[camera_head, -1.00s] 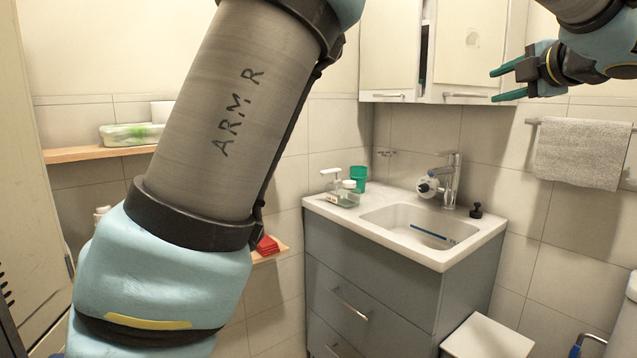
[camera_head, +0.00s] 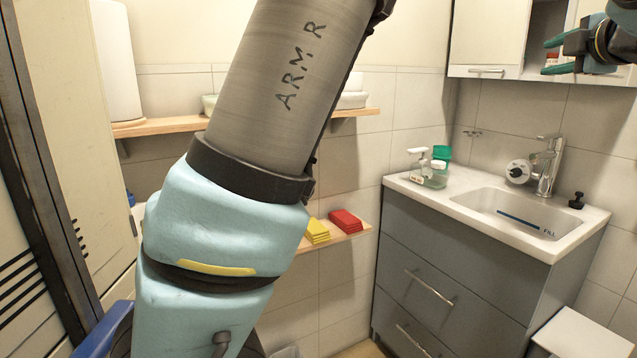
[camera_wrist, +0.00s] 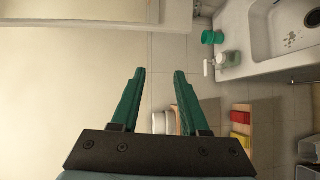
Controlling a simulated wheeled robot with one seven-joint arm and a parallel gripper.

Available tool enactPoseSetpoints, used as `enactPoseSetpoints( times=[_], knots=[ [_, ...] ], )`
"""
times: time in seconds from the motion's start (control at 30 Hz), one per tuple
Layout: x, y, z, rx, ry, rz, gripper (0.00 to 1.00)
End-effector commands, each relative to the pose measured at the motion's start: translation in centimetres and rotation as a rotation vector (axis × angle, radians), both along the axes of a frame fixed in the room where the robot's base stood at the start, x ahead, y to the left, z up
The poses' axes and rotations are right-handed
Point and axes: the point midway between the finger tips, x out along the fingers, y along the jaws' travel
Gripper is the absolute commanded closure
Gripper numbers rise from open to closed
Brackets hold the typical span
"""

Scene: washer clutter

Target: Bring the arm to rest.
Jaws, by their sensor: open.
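My gripper (camera_head: 557,57) is at the upper right of the head view, in front of the mirror cabinet. Its green fingers are spread apart with nothing between them. In the wrist view my gripper (camera_wrist: 159,76) is also open and empty, and its fingers point toward the cabinet's edge. My arm, lettered "ARM R", crosses the left half of the head view, raised and slanted. It hides part of the wall and the shelves.
The mirror cabinet (camera_head: 487,35) hangs close to my gripper. Below stands a sink (camera_head: 540,255) with a soap bottle (camera_head: 418,165) and a green cup (camera_head: 442,153). A lower shelf (camera_head: 345,236) holds red cloths (camera_head: 345,220) and yellow cloths (camera_head: 317,231).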

Motion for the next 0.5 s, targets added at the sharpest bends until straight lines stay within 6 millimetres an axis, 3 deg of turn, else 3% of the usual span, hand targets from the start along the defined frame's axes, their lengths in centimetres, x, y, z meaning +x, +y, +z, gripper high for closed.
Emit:
enactPoseSetpoints(
  times=[0.27, 0.37, 0.5],
  knots=[
    [5.9, 2.8, -0.2, 0.176, -0.085, -0.11, 0.55],
    [8.3, 4.5, -1.1, 0.284, -0.106, -0.173, 0.55],
    [11.7, 8.8, -4.1, 0.499, -0.098, -0.293, 0.55]
  ],
)
